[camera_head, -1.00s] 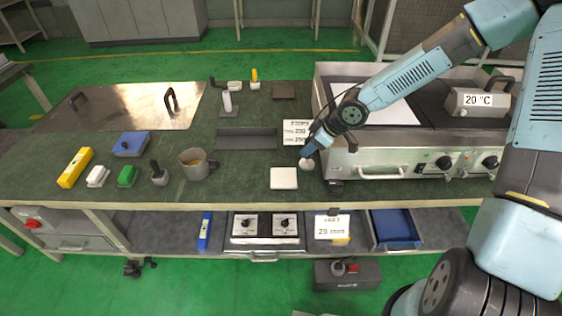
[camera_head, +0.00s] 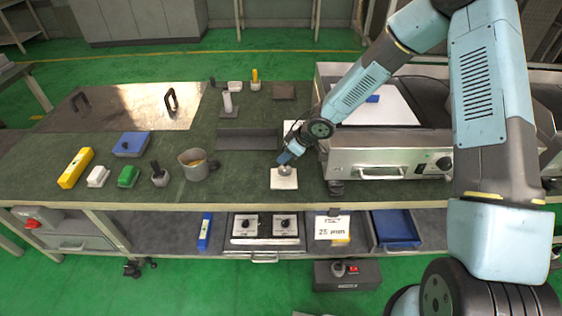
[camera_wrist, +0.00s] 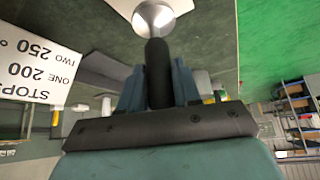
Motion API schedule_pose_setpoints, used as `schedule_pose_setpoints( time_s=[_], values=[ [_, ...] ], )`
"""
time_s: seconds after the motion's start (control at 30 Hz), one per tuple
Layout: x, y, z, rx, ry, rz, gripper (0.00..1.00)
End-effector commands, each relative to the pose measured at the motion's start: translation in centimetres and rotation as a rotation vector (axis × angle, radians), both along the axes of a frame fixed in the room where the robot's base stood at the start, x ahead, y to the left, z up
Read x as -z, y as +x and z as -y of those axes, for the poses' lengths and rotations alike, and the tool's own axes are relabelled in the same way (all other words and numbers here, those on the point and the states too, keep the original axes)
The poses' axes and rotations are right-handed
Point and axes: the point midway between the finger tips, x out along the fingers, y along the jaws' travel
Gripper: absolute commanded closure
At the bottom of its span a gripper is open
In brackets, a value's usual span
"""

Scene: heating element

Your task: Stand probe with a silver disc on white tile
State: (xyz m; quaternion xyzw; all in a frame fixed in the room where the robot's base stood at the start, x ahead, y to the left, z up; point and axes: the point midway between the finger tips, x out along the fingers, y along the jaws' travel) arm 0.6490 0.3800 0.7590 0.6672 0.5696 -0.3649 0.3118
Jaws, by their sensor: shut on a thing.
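The probe shows in the wrist view as a black handle with a silver disc (camera_wrist: 153,17) at its far end. My gripper (camera_wrist: 158,85) is shut on the black handle. In the head view my gripper (camera_head: 288,155) is over the back part of the white tile (camera_head: 285,184), and the silver disc shows just below it, over the tile. I cannot tell whether the disc touches the tile. The tile lies flat on the green bench top near its front edge.
The steel griddle unit (camera_head: 385,165) stands close on the right. A grey metal jug (camera_head: 196,164) and a dark brush-like tool (camera_head: 159,174) stand to the left. A dark tray (camera_head: 248,139) lies behind. The bench just left of the tile is clear.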

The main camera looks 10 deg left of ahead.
Motion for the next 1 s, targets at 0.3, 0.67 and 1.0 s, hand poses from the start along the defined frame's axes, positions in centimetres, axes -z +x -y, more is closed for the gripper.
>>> schedule_pose_setpoints(
  time_s=[0.3, 0.67, 1.0],
  values=[
    [1.7, 0.1, -0.8, -0.001, -0.001, -0.002, 1.0],
    [3.8, 0.2, -0.7, 0.001, 0.001, 0.001, 1.0],
    [3.8, 0.1, -0.7, -0.001, 0.0, 0.001, 0.58]
  ],
)
